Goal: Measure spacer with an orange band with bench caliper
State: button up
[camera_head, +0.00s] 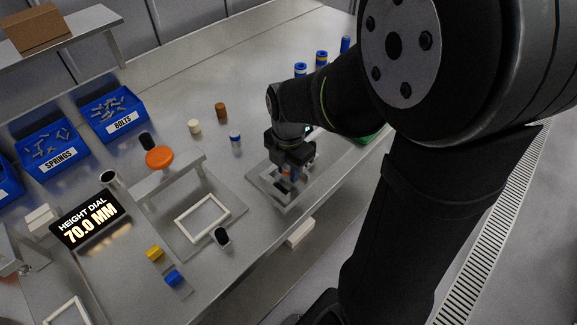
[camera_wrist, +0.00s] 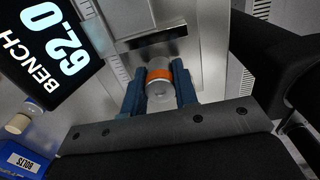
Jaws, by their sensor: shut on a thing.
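The spacer with an orange band (camera_wrist: 160,88) is a grey metal cylinder in the middle of the wrist view. My gripper (camera_wrist: 160,97) is shut on it, with one blue finger on each side. In the head view my gripper (camera_head: 289,170) points down over the bench caliper (camera_head: 263,183), a grey metal frame near the table's front edge. The caliper's flat metal parts (camera_wrist: 125,20) also show just beyond the spacer in the wrist view. Whether the spacer touches a caliper jaw I cannot tell. The bench display (camera_wrist: 50,50) reads 62.0.
A height dial display (camera_head: 90,220) reads 70.0 MM, beside a stand with an orange knob (camera_head: 159,157). Blue bins (camera_head: 113,112) hold bolts and springs at the back left. Small spacers (camera_head: 235,139) stand behind the caliper. A white frame (camera_head: 203,220) lies left of it.

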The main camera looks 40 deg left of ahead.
jog(key=shift+f, duration=0.6)
jog(key=o, duration=1.1)
notch_tip(320, 180, up, 17)
jog(key=shift+r, duration=0.2)
notch_tip(320, 180, down, 18)
jog(key=shift+r, duration=0.5)
